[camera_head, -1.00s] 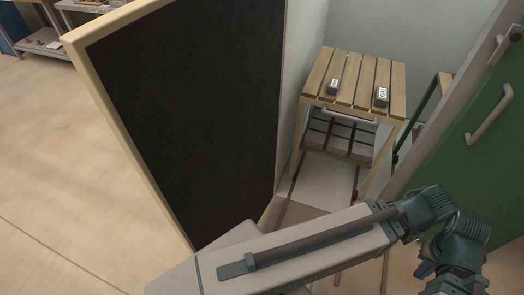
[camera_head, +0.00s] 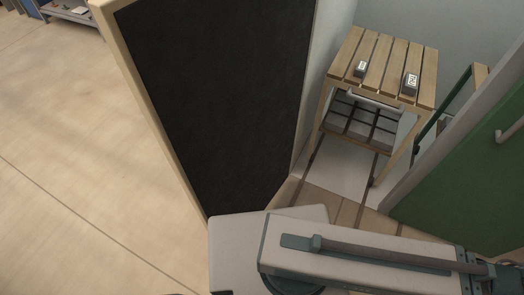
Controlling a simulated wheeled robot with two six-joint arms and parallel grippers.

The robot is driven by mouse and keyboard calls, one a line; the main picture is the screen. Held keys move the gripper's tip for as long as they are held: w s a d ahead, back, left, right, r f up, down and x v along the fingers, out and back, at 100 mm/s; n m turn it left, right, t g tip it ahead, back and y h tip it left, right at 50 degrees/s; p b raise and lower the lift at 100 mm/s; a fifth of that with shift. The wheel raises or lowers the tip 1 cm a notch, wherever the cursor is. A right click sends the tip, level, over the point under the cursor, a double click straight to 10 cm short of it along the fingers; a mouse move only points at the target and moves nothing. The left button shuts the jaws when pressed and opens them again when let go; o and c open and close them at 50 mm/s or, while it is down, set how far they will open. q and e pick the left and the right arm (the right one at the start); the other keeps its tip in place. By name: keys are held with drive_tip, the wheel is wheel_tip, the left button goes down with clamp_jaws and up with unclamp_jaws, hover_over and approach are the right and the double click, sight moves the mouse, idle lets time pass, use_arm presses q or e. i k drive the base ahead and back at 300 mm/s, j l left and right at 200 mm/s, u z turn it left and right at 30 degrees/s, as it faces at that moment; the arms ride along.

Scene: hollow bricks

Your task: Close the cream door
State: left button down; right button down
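No door with a cream face can be made out. A green door (camera_head: 465,190) with a pale handle (camera_head: 510,130) stands at the right edge, cut off by the frame. A tall dark panel (camera_head: 220,95) with a cream frame (camera_head: 140,88) stands left of the middle; I cannot tell whether it is a door. My own pale arm link lies across the bottom right. Neither of my grippers is in view.
A slatted wooden table (camera_head: 388,62) with two small dark labelled items (camera_head: 411,84) on top and grey blocks (camera_head: 358,118) on its lower shelf stands behind the opening. Open floor (camera_head: 65,160) spreads on the left. A low shelf (camera_head: 70,12) is at the far left.

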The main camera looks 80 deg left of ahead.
sight(218, 84)
drive_tip(key=k+l+z, duration=0.1)
drive_tip(key=k+z, duration=0.25)
drive_tip(key=k, duration=0.55)
drive_tip(key=k+z, duration=0.85)
drive_tip(key=k+u, duration=0.1)
drive_tip(key=k, duration=0.8)
drive_tip(key=u, duration=2)
drive_tip(key=k+j+u, duration=0.1)
drive_tip(key=j, duration=0.3)
drive_tip(key=k+j, duration=0.1)
drive_tip(key=j, duration=0.25)
drive_tip(key=j+u, duration=0.15)
drive_tip(key=j, duration=0.25)
drive_tip(key=k, duration=0.05)
